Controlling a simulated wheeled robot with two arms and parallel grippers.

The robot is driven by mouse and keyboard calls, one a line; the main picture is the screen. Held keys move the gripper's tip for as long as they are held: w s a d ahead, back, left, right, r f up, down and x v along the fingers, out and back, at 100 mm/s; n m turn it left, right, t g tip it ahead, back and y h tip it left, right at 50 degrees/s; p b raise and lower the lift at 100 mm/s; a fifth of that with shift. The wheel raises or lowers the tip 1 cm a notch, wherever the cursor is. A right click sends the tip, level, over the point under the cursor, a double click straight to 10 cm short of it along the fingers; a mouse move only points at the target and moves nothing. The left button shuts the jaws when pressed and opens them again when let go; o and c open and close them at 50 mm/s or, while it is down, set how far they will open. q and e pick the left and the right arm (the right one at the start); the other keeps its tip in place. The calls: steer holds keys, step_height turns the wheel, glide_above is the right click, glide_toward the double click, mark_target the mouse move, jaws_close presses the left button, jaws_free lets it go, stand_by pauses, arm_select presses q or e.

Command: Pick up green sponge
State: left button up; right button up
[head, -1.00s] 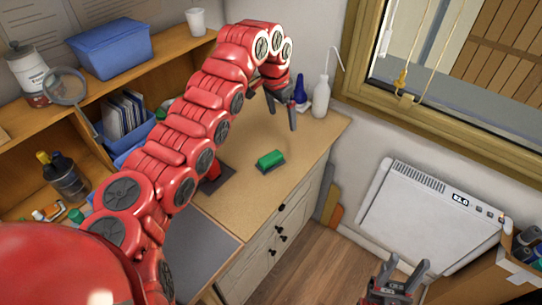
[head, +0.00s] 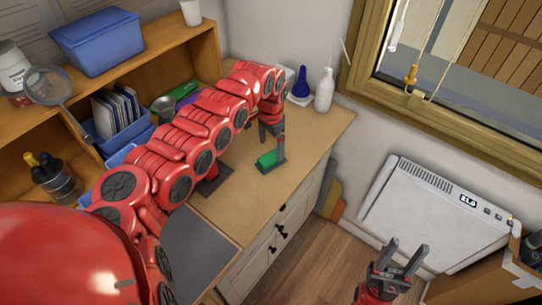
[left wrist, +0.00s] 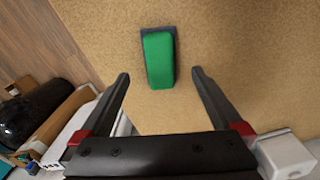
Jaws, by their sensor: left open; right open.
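The green sponge (head: 266,160) lies on the wooden worktop (head: 300,140), near its front edge. In the left wrist view the sponge (left wrist: 158,62) has a green face and a dark grey base. My left gripper (head: 272,144) is over the worktop at the sponge, its fingers pointing down. In the left wrist view its fingers (left wrist: 160,78) are open, and the sponge lies between their lines, just beyond the tips. My right gripper (head: 404,254) is open and empty, low at the right over the floor.
A white bottle (head: 324,92) and a blue bottle (head: 301,84) stand behind my left gripper. Wooden shelves with a blue bin (head: 98,42) are at the left. A white heater (head: 433,212) is at the right. The worktop right of the sponge is clear.

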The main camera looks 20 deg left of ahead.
mark_target(271, 156)
arm_select(q)
steer(key=shift+f+p, duration=0.5)
step_height(271, 156, down, 4)
steer(key=shift+d+p, duration=0.1)
steer(key=shift+p, duration=0.8)
steer(key=shift+f, duration=0.4)
steer(key=c, duration=1.4)
steer(key=shift+r, duration=0.1)
